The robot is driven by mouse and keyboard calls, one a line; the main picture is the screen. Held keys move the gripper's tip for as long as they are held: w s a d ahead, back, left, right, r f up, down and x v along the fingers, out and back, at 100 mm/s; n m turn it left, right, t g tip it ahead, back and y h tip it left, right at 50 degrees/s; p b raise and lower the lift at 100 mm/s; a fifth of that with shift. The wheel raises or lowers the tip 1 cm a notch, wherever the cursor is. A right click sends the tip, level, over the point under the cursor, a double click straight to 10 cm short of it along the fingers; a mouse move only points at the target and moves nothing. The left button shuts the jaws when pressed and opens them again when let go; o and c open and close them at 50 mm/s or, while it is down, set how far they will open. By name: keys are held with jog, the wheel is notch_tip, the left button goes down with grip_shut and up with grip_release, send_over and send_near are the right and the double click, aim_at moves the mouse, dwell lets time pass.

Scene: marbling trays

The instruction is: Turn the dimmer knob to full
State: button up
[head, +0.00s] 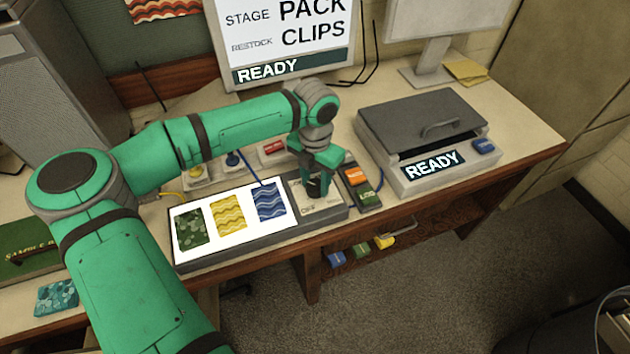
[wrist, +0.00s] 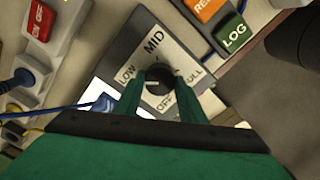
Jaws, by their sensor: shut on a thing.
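The dimmer knob is a small dark round knob (wrist: 160,81) on a grey panel with pale label plates reading LOW, MID, FULL and OFF. In the wrist view, my gripper (wrist: 159,88) has its two green fingers shut on the knob from both sides. A small pale mark shows on the knob, but its exact setting is hard to tell. In the head view, my gripper (head: 316,186) points down over the panel (head: 335,212) at the right of a lit white light box (head: 236,241) with green, yellow and blue marbled swatches. The fingers largely hide the knob there.
Orange and green buttons, the green one labelled LOG (wrist: 235,34), sit just right of the panel. A grey lidded box (head: 420,125) showing READY stands farther right. A red-button unit (head: 272,149) and blue and yellow cabled plugs lie behind the light box.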

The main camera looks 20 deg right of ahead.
jog(key=m, duration=0.4)
jog(key=shift+m, duration=0.3)
jog(key=m, duration=0.3)
jog(key=shift+m, duration=0.4)
jog(key=m, duration=1.2)
jog(key=shift+m, duration=0.3)
jog(key=m, duration=0.3)
jog(key=shift+m, duration=0.3)
jog(key=m, duration=0.3)
jog(key=shift+m, duration=2.2)
